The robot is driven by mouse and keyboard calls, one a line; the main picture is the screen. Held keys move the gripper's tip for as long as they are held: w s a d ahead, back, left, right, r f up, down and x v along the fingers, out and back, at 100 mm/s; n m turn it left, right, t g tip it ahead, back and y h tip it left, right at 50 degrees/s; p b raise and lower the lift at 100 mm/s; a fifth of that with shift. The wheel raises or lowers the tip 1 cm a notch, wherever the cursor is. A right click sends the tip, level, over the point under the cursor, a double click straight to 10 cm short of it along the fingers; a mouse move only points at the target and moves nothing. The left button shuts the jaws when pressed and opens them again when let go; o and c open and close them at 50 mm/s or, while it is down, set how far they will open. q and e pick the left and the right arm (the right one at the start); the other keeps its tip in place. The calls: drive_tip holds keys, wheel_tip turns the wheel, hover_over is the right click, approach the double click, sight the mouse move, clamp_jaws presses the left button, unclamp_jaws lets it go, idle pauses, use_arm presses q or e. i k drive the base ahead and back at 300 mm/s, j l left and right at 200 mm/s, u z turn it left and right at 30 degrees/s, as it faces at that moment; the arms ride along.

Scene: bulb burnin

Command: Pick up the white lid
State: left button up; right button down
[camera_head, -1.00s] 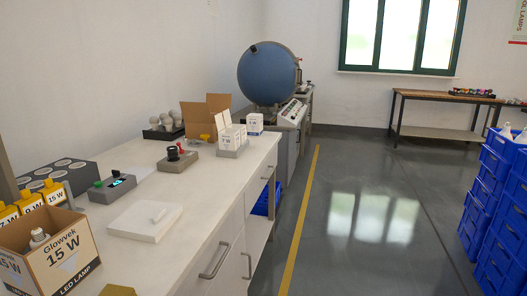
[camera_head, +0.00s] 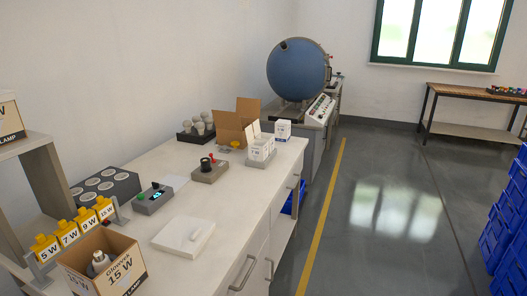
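Neither of my grippers shows in the head view.
An open 15 W lamp box (camera_head: 104,268) with a bulb inside stands left of the lid. Behind are a grey meter (camera_head: 153,199), a grey device with a black socket (camera_head: 209,171), a bulb tray (camera_head: 196,131) and an open carton (camera_head: 236,124). The floor (camera_head: 350,240) right of the counter is clear.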

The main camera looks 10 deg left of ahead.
sight(184, 236)
drive_tip(key=u, duration=2.15)
drive_tip(key=l+u, duration=0.65)
drive_tip(key=u, duration=0.15)
drive_tip(key=k+l+u, duration=0.1)
drive_tip(key=l+u, duration=0.15)
drive_tip(key=u, duration=0.15)
drive_tip(key=k+l+u, duration=0.1)
drive_tip(key=l+u, duration=0.3)
drive_tip(key=k+l+u, duration=0.15)
drive_tip(key=u, duration=0.25)
